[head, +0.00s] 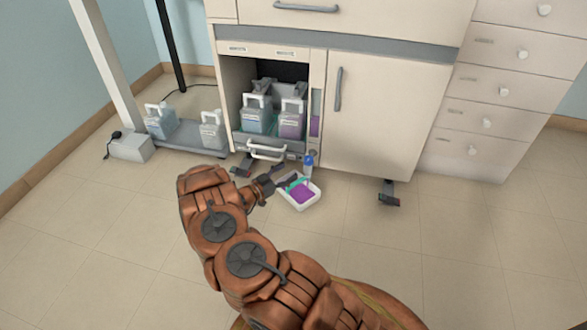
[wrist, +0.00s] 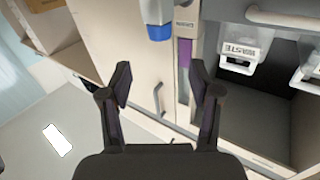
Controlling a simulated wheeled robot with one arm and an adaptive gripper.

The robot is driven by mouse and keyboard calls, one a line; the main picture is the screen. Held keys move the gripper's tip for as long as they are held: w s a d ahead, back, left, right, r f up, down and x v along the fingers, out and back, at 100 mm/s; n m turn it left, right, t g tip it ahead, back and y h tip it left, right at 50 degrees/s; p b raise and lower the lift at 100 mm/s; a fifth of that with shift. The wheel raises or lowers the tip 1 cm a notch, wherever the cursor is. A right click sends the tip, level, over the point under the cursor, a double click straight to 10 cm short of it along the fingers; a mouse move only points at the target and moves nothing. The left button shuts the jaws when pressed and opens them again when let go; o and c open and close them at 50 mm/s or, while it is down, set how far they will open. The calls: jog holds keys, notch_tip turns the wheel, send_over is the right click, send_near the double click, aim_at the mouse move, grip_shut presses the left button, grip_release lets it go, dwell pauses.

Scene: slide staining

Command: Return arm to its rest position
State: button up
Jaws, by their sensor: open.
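My brown arm reaches up from the bottom of the head view. My gripper (head: 279,178) is low in front of the open cabinet, close to the left side of a white tray holding purple liquid. In the wrist view my gripper (wrist: 160,76) is open, its two dark fingers apart with nothing between them. The cabinet front shows behind the fingers there. Part of the gripper is hard to make out in the head view against the dark parts near it.
The open cabinet (head: 229,77) holds jugs on a shelf; more jugs stand on a low platform (head: 185,138) at left. A drawer unit (head: 490,92) is at right. Floor in front is clear.

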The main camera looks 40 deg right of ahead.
jog(key=shift+a, duration=0.3)
dwell(0.4)
